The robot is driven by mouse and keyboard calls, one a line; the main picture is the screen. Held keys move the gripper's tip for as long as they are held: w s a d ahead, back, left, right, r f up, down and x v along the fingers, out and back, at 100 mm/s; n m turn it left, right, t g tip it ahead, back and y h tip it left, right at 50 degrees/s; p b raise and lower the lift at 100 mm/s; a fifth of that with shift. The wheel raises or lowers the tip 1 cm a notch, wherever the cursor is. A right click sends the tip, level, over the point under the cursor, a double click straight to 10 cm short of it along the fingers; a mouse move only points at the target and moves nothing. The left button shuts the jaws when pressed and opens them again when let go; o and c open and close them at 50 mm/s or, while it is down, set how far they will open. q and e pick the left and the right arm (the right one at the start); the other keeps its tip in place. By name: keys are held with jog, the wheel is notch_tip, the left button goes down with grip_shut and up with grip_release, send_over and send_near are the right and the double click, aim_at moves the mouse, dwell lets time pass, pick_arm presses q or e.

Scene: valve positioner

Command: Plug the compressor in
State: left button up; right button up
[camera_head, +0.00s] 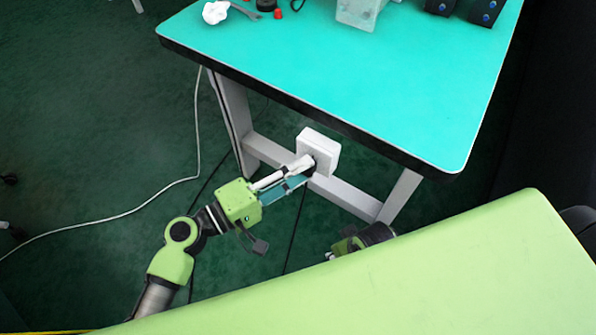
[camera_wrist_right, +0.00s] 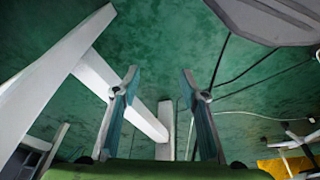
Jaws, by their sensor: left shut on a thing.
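A white socket box (camera_head: 321,146) is mounted on the lower frame of the workbench, under its front edge. My left gripper (camera_head: 304,170) reaches it from the lower left and is shut on a small dark plug (camera_head: 312,170) at the front of the box. The fingers hide most of the plug, and I cannot tell whether it is seated in the socket. A black cable (camera_head: 294,232) hangs below it to the floor. My right gripper is open and empty in the right wrist view (camera_wrist_right: 159,78). The compressor cannot be made out.
The workbench has a turquoise top (camera_head: 350,75) with a dark edge and grey legs (camera_head: 235,110). A spanner, white cloth and grey block stand on it. A white cable (camera_head: 150,207) runs across the dark green floor. My light green body fills the lower right of the head view.

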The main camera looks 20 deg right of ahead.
pick_arm(q)
jog(key=shift+d, duration=0.15)
pick_arm(e)
jog(key=shift+r, duration=0.15)
pick_arm(q)
jog(key=shift+w+d, duration=0.1)
jog(key=shift+w, duration=0.05)
jog(key=o, duration=1.2)
pick_arm(e)
jog(key=shift+w+r, duration=0.2)
jog(key=shift+r, duration=0.1)
